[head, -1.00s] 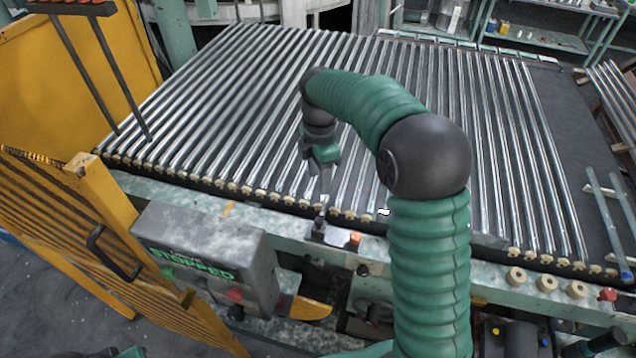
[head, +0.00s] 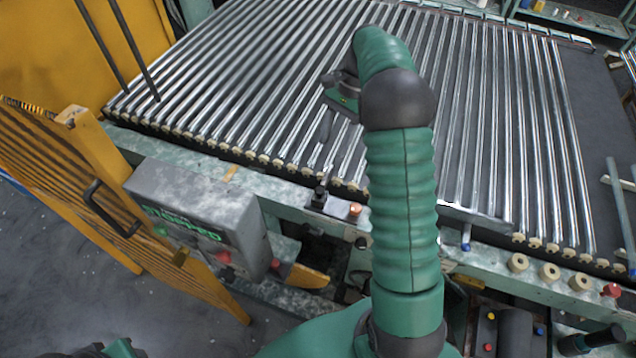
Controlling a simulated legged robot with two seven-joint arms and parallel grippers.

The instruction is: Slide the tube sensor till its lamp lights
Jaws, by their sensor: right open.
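The tube sensor appears to be a small dark block (head: 320,194) on a pale metal plate at the front rail, just below the tube ends. An orange cap (head: 355,209), perhaps its lamp, is just right of it; I cannot tell whether it is lit. My right gripper (head: 325,126) is open and empty over the glass tubes (head: 255,100), up and apart from the sensor. Its fingers are small and partly merged in the picture. At the bottom left edge only a green and dark piece of my left arm shows, with no fingers visible.
A grey box (head: 195,208) with green lettering like "STOPPED" stands left of the sensor. A yellow slatted guard (head: 90,190) is further left. Cream rollers (head: 549,272) and a red knob (head: 611,290) line the rail at right. My right arm hides part of the rail.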

